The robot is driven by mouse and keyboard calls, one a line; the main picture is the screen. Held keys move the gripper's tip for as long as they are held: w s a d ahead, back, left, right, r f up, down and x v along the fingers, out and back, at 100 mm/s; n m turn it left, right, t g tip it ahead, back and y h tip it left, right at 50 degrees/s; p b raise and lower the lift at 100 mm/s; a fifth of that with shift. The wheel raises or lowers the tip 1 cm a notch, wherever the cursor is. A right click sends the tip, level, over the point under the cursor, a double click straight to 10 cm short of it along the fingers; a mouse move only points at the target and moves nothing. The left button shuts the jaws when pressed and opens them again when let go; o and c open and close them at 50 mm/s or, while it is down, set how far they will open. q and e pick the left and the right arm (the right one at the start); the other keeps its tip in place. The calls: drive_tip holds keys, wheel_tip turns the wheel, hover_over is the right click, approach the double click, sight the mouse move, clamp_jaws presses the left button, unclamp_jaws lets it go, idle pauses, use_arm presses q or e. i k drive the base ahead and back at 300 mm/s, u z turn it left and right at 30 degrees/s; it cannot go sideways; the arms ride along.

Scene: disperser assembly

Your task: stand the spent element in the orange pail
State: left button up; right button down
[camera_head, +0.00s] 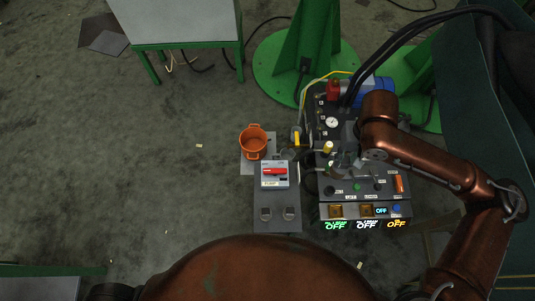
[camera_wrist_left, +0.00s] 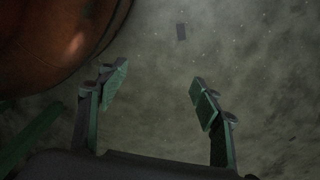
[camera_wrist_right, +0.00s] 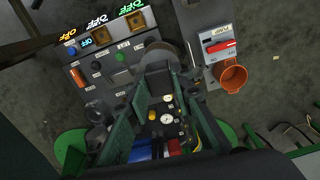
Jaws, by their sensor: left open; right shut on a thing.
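The orange pail (camera_head: 253,141) stands upright at the far left end of the grey side plate. It also shows in the right wrist view (camera_wrist_right: 233,77), and looks empty. My right gripper (camera_head: 345,160) is above the control panel, to the right of the pail. In the right wrist view my right gripper (camera_wrist_right: 165,85) is shut on a dark grey cylindrical piece (camera_wrist_right: 160,56), apparently the spent element, at its fingertips. Its far end is partly hidden by the fingers. My left gripper (camera_wrist_left: 157,85) is open and empty over bare floor.
The control panel (camera_head: 345,209) carries knobs, labels and lit OFF displays. A switch box with a red handle (camera_head: 274,173) stands just in front of the pail. A blue cylinder (camera_head: 378,89), gauges and cables lie behind. The floor at left is mostly clear.

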sight(254, 144)
drive_tip(key=k, duration=1)
drive_tip(key=u, duration=0.75)
drive_tip(key=i, duration=0.7)
drive_tip(key=u, duration=0.9)
drive_tip(key=i, duration=0.9)
drive_tip(key=z, duration=0.35)
drive_tip(key=i, duration=0.9)
drive_tip(key=z, duration=0.8)
